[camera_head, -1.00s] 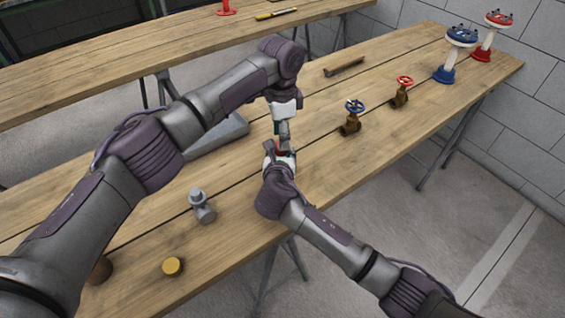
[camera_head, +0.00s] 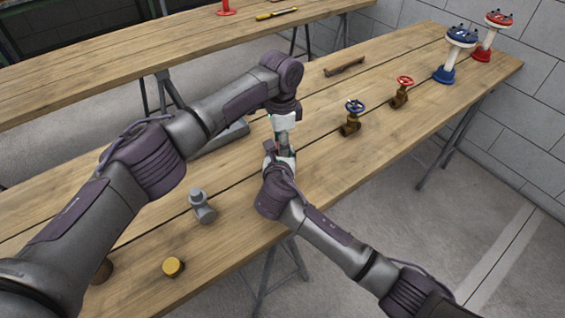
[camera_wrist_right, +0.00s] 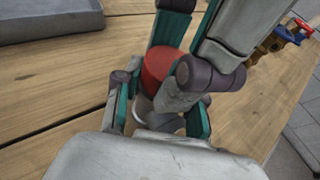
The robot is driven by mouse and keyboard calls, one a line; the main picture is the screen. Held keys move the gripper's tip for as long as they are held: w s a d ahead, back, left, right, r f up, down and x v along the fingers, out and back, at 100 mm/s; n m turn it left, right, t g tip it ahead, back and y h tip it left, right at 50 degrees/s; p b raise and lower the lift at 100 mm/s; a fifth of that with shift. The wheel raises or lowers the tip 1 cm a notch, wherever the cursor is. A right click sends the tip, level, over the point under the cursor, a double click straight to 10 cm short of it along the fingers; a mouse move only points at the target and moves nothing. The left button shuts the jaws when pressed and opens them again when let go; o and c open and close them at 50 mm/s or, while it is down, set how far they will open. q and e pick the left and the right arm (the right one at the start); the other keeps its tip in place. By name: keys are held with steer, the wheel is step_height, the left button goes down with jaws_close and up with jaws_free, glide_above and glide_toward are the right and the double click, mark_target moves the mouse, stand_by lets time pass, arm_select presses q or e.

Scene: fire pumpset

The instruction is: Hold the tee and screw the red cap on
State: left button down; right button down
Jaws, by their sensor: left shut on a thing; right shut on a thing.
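The red cap (camera_wrist_right: 160,68) shows in the right wrist view, between the fingers of my left gripper (camera_head: 282,146), which comes down from above and is shut on it. My right gripper (camera_head: 279,160) is just below, shut on the grey tee (camera_wrist_right: 146,106), which shows only in part between its fingers (camera_wrist_right: 160,112). The cap is directly above the tee, close to it. Whether their threads are engaged is hidden by the fingers. In the head view the grippers cover nearly all of both parts.
A grey fitting (camera_head: 201,206) and a yellow cap (camera_head: 173,267) are on the near bench. A blue-wheel valve (camera_head: 352,117), a red-wheel valve (camera_head: 401,92) and a brown bar (camera_head: 344,66) lie to the right.

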arm_select(q)
steer(key=m, duration=0.5)
steer(key=c, duration=0.6)
jaws_free()
step_height(320, 180, up, 12)
steer(key=shift+r, duration=0.1)
arm_select(e)
steer(key=c, duration=0.6)
jaws_free()
steer(key=shift+s, duration=0.1)
